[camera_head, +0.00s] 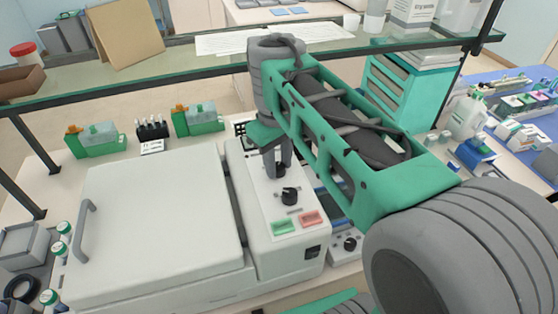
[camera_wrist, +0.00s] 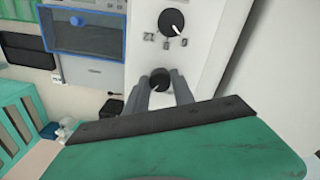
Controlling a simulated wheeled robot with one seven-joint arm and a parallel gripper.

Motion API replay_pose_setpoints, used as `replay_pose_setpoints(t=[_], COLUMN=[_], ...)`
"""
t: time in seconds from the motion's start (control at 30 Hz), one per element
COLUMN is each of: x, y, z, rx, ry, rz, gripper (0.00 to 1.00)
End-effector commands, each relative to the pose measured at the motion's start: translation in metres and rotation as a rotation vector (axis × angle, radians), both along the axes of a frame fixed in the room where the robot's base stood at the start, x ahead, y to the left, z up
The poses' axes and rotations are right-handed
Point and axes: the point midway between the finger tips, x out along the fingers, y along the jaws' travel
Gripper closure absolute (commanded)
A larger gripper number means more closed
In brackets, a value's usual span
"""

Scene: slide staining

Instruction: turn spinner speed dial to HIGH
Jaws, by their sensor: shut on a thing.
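The spinner (camera_head: 262,262) is a white machine with a wide closed lid and a narrow control panel on its right. The panel carries two black dials. My gripper (camera_head: 278,168) points down at the farther dial (camera_head: 281,170). In the wrist view, my gripper's fingers (camera_wrist: 161,80) are on either side of this dial (camera_wrist: 159,79) and shut on it. The nearer dial (camera_head: 290,196) is free; in the wrist view it (camera_wrist: 171,22) shows a white pointer line and small marks. The gripped dial's marks and setting are too small or hidden to read.
A green button (camera_head: 283,227) and a red button (camera_head: 311,218) sit in front of the dials. A glass shelf (camera_head: 200,70) crosses behind the machine. Another device with a knob (camera_head: 350,243) stands close to the right. Green-and-grey boxes (camera_head: 95,140) stand behind the lid.

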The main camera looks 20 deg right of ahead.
Motion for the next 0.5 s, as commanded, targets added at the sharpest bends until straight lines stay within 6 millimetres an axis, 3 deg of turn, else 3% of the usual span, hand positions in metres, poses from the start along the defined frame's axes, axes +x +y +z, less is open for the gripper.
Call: replay_pose_setpoints(t=[0.5], x=[0.0002], y=[0.0005], z=[0.0006], rx=[0.001], ry=[-0.002], rz=[-0.129], gripper=[1.0])
